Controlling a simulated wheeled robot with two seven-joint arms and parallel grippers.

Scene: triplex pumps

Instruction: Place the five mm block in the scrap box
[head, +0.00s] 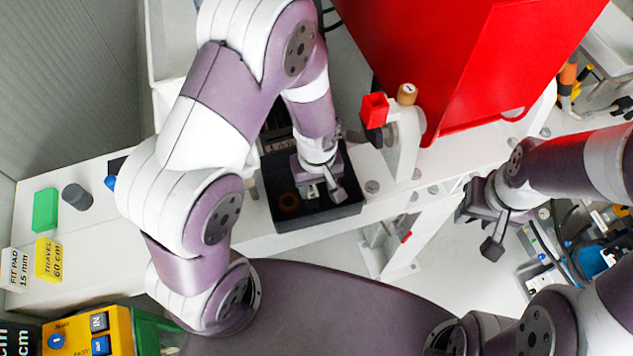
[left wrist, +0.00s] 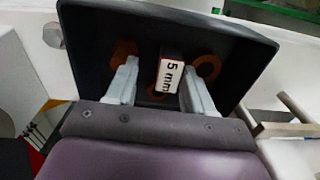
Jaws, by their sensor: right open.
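The five mm block (left wrist: 170,77), dark with a white "5 mm" label, shows in the left wrist view between my left gripper's (left wrist: 160,75) fingers. A gap shows between the block and the left-hand finger; the block lies nearer the right-hand one. Behind it is a black open box (left wrist: 255,50) with orange-brown rings inside, which I take as the scrap box. In the head view my left gripper (head: 322,190) points down over this box (head: 318,218), and the block cannot be made out there. My right gripper (head: 487,222) is open and empty, at the right.
A large red housing (head: 440,50) stands behind the box, with a red block (head: 375,110) on a white bracket beside it. At the left lie a green block (head: 45,210), a grey cylinder (head: 77,196) and a yellow "travel" block (head: 48,260). Cables lie at the right.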

